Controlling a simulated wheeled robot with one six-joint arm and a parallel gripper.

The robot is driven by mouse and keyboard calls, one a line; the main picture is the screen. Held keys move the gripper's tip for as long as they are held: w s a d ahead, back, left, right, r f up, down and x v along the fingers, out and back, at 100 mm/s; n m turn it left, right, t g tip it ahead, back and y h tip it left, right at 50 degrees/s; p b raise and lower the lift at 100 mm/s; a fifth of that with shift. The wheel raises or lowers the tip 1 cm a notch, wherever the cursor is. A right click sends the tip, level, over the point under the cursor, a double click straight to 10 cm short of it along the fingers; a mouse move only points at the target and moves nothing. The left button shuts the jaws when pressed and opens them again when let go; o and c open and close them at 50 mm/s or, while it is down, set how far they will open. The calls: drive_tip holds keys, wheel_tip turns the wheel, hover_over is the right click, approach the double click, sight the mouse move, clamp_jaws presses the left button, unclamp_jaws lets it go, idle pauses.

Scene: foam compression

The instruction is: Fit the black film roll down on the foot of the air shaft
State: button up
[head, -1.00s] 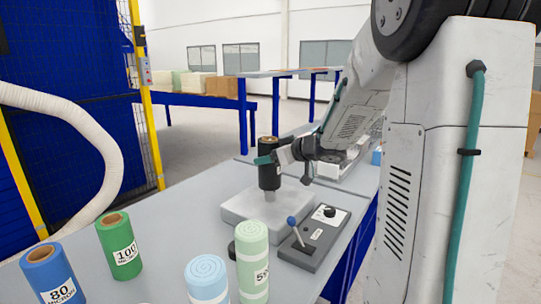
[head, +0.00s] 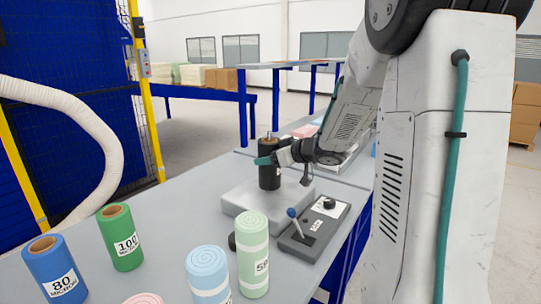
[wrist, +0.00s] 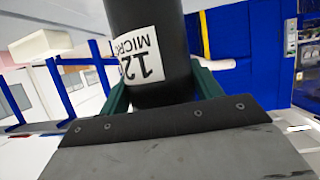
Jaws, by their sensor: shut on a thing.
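The black film roll (head: 269,177) is upright around the air shaft (head: 269,134), whose tip sticks out above the roll's core. The roll's lower end is at or very near the grey block (head: 240,203) under the shaft; I cannot tell if it touches. The shaft's foot is hidden by the roll. My gripper (head: 264,160) is shut on the roll's upper part, reaching in from the right. In the wrist view the roll (wrist: 186,45), with its white "MICRON" label (wrist: 137,57), stands between my green fingers (wrist: 163,88).
A control box (head: 315,228) with a blue-knobbed lever stands right of the block. In front are a blue roll (head: 54,270), a green roll (head: 120,238), a light blue roll (head: 208,275) and a pale green roll (head: 253,255). A white hose (head: 95,130) hangs at left.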

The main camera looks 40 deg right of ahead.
drive_tip(key=shift+f, duration=0.25)
idle(0.4)
drive_tip(key=shift+f, duration=0.5)
drive_tip(key=o, duration=1.3)
drive_tip(key=s+d+r, duration=0.1)
drive_tip(key=s+r, duration=0.4)
drive_tip(key=s, duration=0.1)
drive_tip(key=shift+s+d+r, duration=0.15)
drive_tip(key=shift+d+r, duration=0.2)
drive_tip(key=shift+d, duration=0.05)
idle(0.4)
